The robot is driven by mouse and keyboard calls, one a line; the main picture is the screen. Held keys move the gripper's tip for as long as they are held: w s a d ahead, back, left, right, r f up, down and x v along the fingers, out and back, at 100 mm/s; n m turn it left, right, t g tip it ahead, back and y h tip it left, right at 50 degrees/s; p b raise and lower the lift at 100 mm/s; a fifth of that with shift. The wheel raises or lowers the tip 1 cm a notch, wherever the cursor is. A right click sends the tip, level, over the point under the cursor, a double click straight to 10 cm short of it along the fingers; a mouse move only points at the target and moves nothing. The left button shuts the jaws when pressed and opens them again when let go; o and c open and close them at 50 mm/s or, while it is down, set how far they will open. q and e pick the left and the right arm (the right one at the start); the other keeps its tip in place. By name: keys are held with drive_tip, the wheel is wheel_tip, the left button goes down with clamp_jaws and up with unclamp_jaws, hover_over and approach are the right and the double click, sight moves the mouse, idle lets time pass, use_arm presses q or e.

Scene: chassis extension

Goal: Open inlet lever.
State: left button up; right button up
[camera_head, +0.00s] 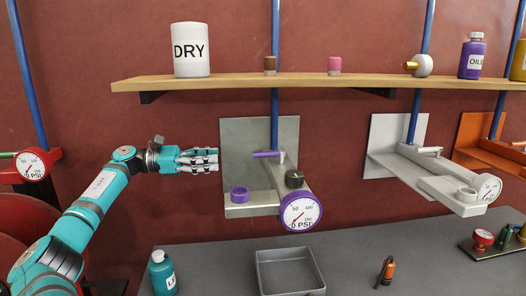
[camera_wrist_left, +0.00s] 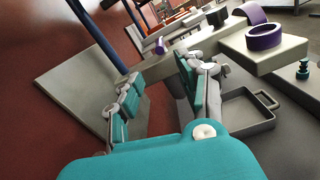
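A purple lever (camera_head: 266,154) sticks out to the left from the pipe on the middle grey chassis (camera_head: 238,135). I take it to be the inlet lever. Its purple end also shows in the left wrist view (camera_wrist_left: 160,47), beyond my fingers. My left gripper (camera_head: 212,160) is at the chassis plate's left edge, a little left of the lever and apart from it. In the left wrist view my left gripper (camera_wrist_left: 165,92) has its fingers spread with nothing between them. My right gripper is in neither view.
A purple gauge (camera_head: 301,211), a dark knob (camera_head: 294,179) and a purple ring (camera_head: 239,194) sit on the same chassis. A wooden shelf (camera_head: 340,82) runs above. A grey tray (camera_head: 290,272) and a teal bottle (camera_head: 162,273) stand on the table below.

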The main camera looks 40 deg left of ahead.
sight(264, 154)
use_arm(q)
drive_tip(key=p+x, duration=0.6)
drive_tip(key=x, duration=0.8)
drive_tip(key=shift+w+d+f, duration=0.1)
drive_tip(key=shift+w+d, duration=0.1)
drive_tip(key=shift+w, duration=0.25)
clamp_jaws()
